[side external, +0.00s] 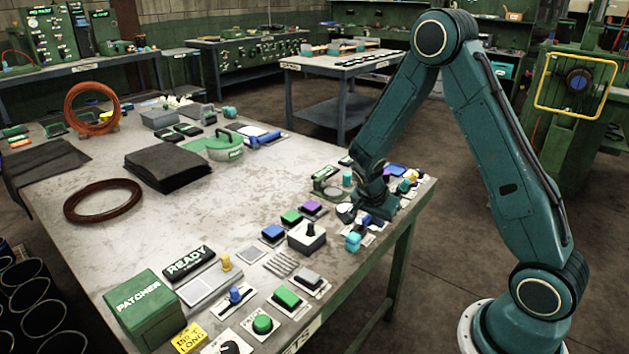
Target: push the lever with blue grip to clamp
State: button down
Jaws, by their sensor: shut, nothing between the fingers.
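My gripper (364,212) points down at the right part of the workbench, low over a crowd of small controls. Its fingers are shut with nothing between them. A small blue part (367,220) shows right beside the fingertips; I cannot tell whether they touch it. A blue handle (265,137) also lies beside a round green device (224,146) at the back. I cannot tell which of these is the clamp lever.
A green PATCHER box (146,308) stands at the front. Black sheets (167,167) and a brown ring (103,201) lie left. The bench middle is clear.

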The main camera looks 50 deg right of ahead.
notch_tip(320, 180, up, 8)
dwell(1.2)
dwell(0.3)
jog(key=s+a+r+n+t+y, duration=0.1)
jog(key=s+a+r+n+t, duration=0.1)
jog(key=s+a+r+n, duration=0.25)
jog(key=s+a+r+n+t+y, duration=0.1)
jog(key=a+r+n, duration=0.2)
jog(key=a+r, duration=0.35)
jog(key=s+a+r+n+t+y, duration=0.1)
jog(key=s+a+r+n, duration=0.2)
jog(key=s+n, duration=0.2)
jog(key=s+a+r+n+t+y, duration=0.1)
jog(key=s+a+r+n+y, duration=0.1)
jog(key=s, duration=0.5)
jog(key=a+r+n, duration=0.1)
jog(key=a+n, duration=0.1)
jog(key=n, duration=0.1)
jog(key=shift+s+a+r+t, duration=0.15)
jog(key=shift+s+a+t, duration=0.05)
jog(key=shift+a+t, duration=0.1)
jog(key=shift+w+d, duration=0.1)
